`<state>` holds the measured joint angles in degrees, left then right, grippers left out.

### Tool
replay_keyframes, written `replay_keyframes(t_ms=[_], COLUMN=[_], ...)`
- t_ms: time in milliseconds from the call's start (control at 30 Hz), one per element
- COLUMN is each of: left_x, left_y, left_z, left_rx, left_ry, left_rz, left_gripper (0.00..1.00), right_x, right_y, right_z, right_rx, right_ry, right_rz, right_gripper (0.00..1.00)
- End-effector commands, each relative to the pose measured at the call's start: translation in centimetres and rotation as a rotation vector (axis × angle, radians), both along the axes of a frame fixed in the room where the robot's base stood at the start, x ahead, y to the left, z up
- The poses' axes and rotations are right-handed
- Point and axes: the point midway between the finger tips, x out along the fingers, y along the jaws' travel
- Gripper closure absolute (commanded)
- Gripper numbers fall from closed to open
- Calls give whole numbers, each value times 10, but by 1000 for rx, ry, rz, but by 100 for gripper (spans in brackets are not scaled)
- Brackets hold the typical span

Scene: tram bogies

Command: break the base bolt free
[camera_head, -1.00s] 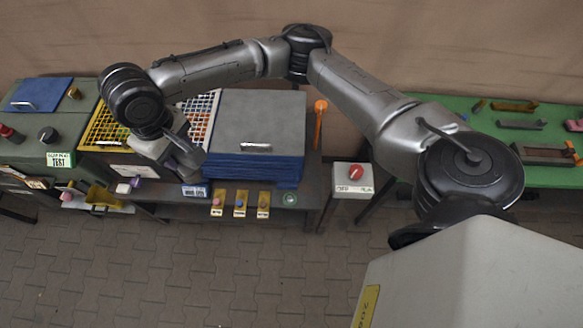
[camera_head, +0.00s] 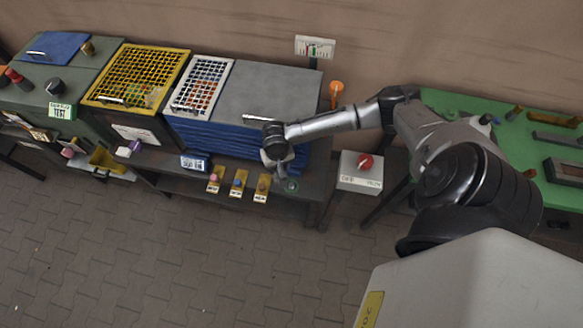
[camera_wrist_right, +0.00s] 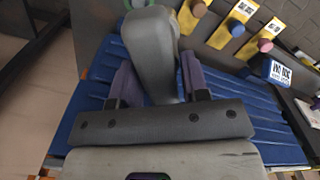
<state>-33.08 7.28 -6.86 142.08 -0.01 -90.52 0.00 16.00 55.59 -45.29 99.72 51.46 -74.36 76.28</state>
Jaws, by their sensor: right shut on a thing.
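My right gripper (camera_head: 274,163) is in front of the blue ribbed stack (camera_head: 225,138), near its right front end. In the right wrist view the dark purple fingers of my right gripper (camera_wrist_right: 158,78) are shut on a smooth grey curved thing (camera_wrist_right: 150,45). What this held thing is, and where its far end goes, I cannot tell. The blue ribbed surface (camera_wrist_right: 88,105) lies below it. I cannot pick out the base bolt in either view. My left gripper is not in view.
A grey box with a red knob (camera_head: 360,170) stands to the right. A green table (camera_head: 520,130) is farther right. The paved floor in front is clear.

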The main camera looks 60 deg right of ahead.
Motion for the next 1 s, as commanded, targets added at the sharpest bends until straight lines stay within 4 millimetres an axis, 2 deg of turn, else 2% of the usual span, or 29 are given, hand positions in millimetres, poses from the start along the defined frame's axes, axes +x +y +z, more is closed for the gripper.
replay_keyframes(t_ms=[33,100,300,767,1000], left_x=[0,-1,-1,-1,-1], left_y=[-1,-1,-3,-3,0], left_z=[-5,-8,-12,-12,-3], left_rx=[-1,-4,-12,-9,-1], left_ry=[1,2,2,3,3], left_rz=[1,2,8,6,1], left_gripper=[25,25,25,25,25], right_x=[-8,-16,-29,-32,-32], right_y=[-9,-16,-30,-32,-31], right_z=[-13,-23,-38,-40,-38], right_rx=[-2,-2,-1,1,0], right_ry=[3,1,-1,-2,-2], right_rz=[-15,-28,-48,-52,-51], right_gripper=[100,100,100,100,100])
